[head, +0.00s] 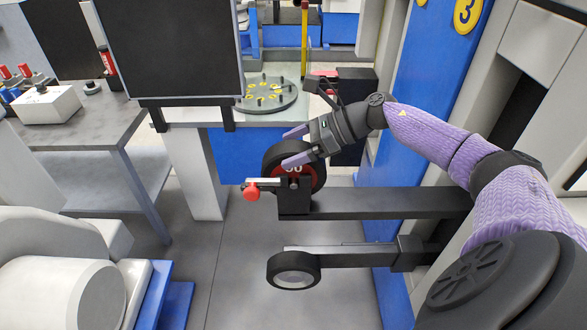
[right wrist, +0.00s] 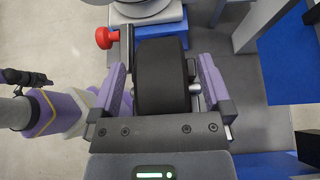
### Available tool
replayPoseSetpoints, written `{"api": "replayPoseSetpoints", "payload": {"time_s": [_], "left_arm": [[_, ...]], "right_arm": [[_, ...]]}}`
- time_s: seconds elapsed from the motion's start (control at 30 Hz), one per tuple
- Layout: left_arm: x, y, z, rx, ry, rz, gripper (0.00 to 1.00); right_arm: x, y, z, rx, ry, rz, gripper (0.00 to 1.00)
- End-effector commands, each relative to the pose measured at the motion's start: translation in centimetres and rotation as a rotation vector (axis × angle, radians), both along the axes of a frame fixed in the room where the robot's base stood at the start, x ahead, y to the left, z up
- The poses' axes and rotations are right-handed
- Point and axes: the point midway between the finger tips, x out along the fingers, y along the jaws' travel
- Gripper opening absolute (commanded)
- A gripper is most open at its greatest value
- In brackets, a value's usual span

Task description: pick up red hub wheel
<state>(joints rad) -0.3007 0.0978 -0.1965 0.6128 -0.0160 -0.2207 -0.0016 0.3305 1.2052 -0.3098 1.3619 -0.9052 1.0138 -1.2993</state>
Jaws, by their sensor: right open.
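The red hub wheel (head: 270,166) is a black tyre with a red hub, upright at the end of the upper dark bar in the head view. My right gripper (head: 284,149) is open, with its purple fingers at the wheel's upper part. In the right wrist view the black tyre (right wrist: 161,80) lies between the two fingers of the right gripper (right wrist: 163,66), with a small gap at the left finger and little room at the right one. The hub is hidden there.
A red knob (head: 251,191) sticks out left of the wheel, also seen in the right wrist view (right wrist: 104,38). A wheel with a grey hub (head: 293,270) is on the lower bar (head: 345,256). A round plate with pegs (head: 262,96) stands behind. A blue post (head: 425,75) is at the right.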

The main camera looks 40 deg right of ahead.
Motion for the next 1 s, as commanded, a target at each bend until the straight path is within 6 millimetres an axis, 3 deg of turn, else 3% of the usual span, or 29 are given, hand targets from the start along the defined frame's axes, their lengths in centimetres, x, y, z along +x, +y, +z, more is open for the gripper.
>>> {"api": "replayPoseSetpoints", "payload": {"time_s": [0.2,0.67,1.0], "left_arm": [[0.05,-0.48,0.00,-0.008,-0.001,0.003,0.00],[0.19,-0.81,0.01,-0.014,-0.005,0.004,0.00],[0.19,0.05,0.03,0.000,-0.005,-0.001,0.00]], "right_arm": [[0.10,0.09,-0.13,-0.001,0.000,-0.001,1.00],[0.08,0.06,-0.11,-0.001,0.001,-0.001,0.03],[0.13,0.04,0.03,0.001,-0.002,-0.003,0.00]]}}
